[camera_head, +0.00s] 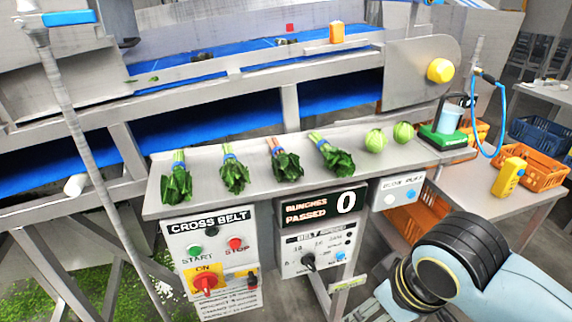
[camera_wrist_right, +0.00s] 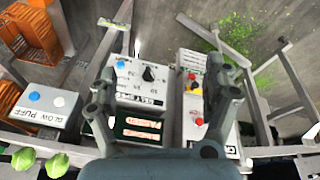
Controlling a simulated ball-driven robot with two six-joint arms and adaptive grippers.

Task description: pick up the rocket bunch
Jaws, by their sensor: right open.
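Several leafy green bunches with blue bands lie in a row on the steel shelf (camera_head: 205,197): a far-left bunch (camera_head: 177,184), a second bunch (camera_head: 234,176), a third with reddish stems (camera_head: 287,165) and a fourth (camera_head: 337,158). I cannot tell for sure which is the rocket bunch. My right gripper (camera_wrist_right: 163,78) is open and empty in the right wrist view, with the control boxes below the shelf behind its fingers. In the head view my right arm is at the lower right, apart from the bunches. My left gripper is not in view.
Two round green heads (camera_head: 376,138) (camera_head: 403,132) lie right of the bunches, near a green scale (camera_head: 443,137). Control boxes (camera_head: 213,259) hang below the shelf's front edge. A blue belt (camera_head: 240,55) runs behind. A yellow device (camera_head: 509,177) stands on the right table.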

